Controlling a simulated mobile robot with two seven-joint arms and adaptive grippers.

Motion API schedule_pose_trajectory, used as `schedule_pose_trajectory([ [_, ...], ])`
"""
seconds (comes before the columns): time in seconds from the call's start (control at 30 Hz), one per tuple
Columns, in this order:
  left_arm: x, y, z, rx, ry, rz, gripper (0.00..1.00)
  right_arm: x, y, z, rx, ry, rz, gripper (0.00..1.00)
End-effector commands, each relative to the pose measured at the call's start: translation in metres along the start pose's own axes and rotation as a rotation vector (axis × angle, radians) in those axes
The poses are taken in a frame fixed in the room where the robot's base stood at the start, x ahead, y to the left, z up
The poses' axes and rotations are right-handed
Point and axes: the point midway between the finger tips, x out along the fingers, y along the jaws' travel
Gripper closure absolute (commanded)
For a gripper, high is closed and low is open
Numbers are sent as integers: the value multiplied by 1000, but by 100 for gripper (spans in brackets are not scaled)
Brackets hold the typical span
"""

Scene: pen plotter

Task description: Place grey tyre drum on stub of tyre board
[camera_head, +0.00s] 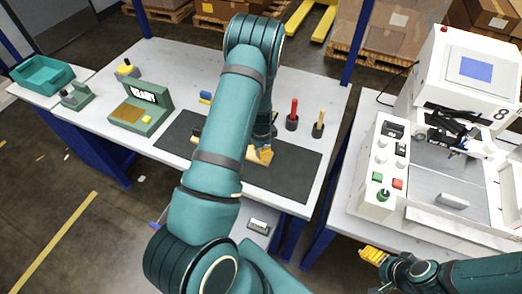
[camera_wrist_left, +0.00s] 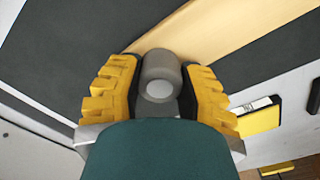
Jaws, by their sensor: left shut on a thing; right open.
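My left gripper (camera_wrist_left: 160,64) is shut on a grey cylinder, the grey tyre drum (camera_wrist_left: 159,80), between its yellow ribbed fingers in the left wrist view. A tan wooden board (camera_wrist_left: 222,32), likely the tyre board, lies behind the drum over a dark mat. No stub shows; the drum and fingers may hide it. I cannot tell whether the drum touches the board. In the head view my left arm covers most of this area, with yellow fingers (camera_head: 260,154) showing low over the mat. My right gripper (camera_head: 373,256) is open and empty at the lower right, near the plotter table.
The dark mat (camera_head: 298,175) lies on the white table. Behind it stand a red-handled tool (camera_head: 293,112) and a wooden-handled tool (camera_head: 319,124) in holders. A green stand with a display (camera_head: 143,104) is at left. A white machine (camera_head: 466,72) fills the right table.

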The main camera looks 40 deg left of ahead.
Motion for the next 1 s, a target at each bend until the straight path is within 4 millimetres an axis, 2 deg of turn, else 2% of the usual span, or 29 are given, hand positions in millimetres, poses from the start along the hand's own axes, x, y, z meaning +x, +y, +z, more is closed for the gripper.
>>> schedule_pose_trajectory([
  [0.17,3,0,0,1,0,0,92,4,1,0,0,0,0,31],
  [0.2,4,0,0,1,0,0,57,4,1,0,0,0,1,31],
  [0.27,3,0,0,1,0,0,36,3,1,0,0,0,1,31],
  [0.67,-1,0,0,0,-1,0,34,0,0,0,0,0,0,31],
  [0.77,-12,-1,-1,1,2,-3,34,-2,-1,0,0,1,0,31],
  [1.0,-61,-1,-1,1,4,-3,34,-6,-2,-1,0,0,-1,31],
])
